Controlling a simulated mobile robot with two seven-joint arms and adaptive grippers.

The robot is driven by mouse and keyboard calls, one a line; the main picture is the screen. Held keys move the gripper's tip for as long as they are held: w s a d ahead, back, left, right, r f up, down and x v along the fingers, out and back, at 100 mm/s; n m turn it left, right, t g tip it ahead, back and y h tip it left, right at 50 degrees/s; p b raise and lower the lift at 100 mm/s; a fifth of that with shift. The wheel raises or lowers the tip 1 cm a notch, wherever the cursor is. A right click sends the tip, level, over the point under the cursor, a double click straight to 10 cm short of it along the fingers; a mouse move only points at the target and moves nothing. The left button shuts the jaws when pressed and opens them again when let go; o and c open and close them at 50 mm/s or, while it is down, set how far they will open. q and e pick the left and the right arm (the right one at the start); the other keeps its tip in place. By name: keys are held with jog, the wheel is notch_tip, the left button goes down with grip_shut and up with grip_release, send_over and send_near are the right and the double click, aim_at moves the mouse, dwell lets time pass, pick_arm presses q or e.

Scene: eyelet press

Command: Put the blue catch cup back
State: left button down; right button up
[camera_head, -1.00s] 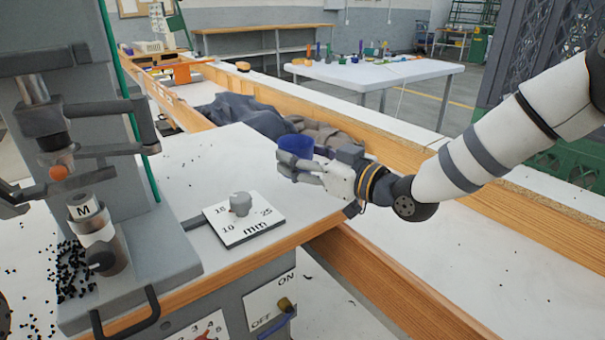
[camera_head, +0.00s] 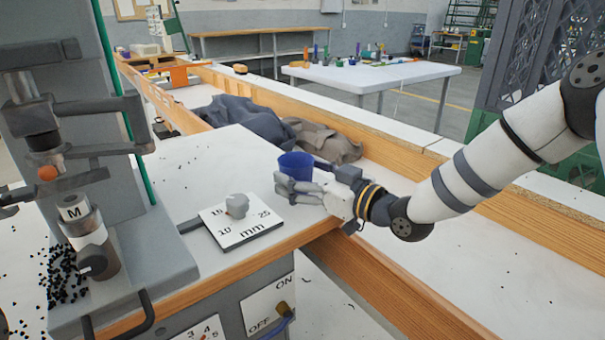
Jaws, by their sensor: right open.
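The blue catch cup (camera_head: 296,167) is upright at the right part of the press's white worktop, by its far edge. My right gripper (camera_head: 285,187) comes in from the right, low over the worktop. Its grey fingers are open at the cup and cover the lower front of it. I cannot tell whether they touch it, or whether the cup's hidden base rests on the worktop. The eyelet press (camera_head: 85,160) stands at the left, with a cylinder marked M (camera_head: 75,208) below its head.
A dial plate (camera_head: 238,228) with a grey knob lies left of my right gripper. Black eyelets (camera_head: 65,275) are scattered by the press base. Dark cloth (camera_head: 245,120) and brown cloth (camera_head: 328,142) lie beyond the worktop. The worktop between press and cup is mostly clear.

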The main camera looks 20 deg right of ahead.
jog(key=shift+s+d+r, duration=0.15)
jog(key=shift+s+r, duration=0.1)
jog(key=shift+r, duration=0.05)
pick_arm(q)
jog(key=w+r+t+p, duration=0.1)
jog(key=w+r+p, duration=0.1)
jog(key=shift+w+r, duration=0.3)
jog(key=shift+r, duration=0.05)
pick_arm(e)
jog(key=v, duration=1.1)
jog(key=shift+s+f, duration=0.15)
jog(key=shift+s, duration=0.05)
jog(key=shift+d, duration=0.15)
